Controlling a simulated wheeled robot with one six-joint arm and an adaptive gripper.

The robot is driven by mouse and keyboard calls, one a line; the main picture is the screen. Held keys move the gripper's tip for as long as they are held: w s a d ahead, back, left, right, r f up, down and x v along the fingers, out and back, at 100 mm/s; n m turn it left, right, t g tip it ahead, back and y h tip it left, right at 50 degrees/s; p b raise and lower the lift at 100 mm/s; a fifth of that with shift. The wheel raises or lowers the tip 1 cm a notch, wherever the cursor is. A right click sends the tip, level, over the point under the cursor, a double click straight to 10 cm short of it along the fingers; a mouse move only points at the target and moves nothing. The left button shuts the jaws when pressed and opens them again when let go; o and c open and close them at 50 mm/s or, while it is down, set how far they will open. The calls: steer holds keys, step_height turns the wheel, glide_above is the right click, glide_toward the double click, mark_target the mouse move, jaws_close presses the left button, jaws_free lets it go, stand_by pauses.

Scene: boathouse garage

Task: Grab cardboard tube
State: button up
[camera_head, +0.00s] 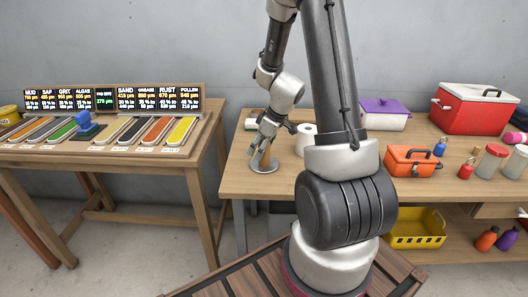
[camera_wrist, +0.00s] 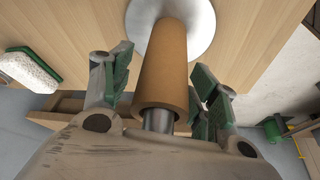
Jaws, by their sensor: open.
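The brown cardboard tube (camera_wrist: 163,68) fits around a metal rod whose end shows at the tube's near opening. The rod rises from a round silver base (camera_wrist: 200,22) on the wooden workbench. In the head view the tube (camera_head: 264,159) stands near the bench's left end, partly hidden by my gripper (camera_head: 266,146). In the wrist view my gripper (camera_wrist: 163,88) is open, with a green-padded finger on each side of the tube. A gap shows between each pad and the tube, so it is not clamped.
A white roll (camera_head: 305,138) stands close to the right of the tube. A green-and-white block (camera_wrist: 27,70) lies nearby on the bench (camera_head: 236,178). An orange toolbox (camera_head: 410,162) and a red cooler (camera_head: 472,108) stand farther right. Another table (camera_head: 150,160) stands left across a gap.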

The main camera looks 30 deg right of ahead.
steer(key=shift+f, duration=0.15)
steer(key=shift+c, duration=0.4)
steer(key=c, duration=0.8)
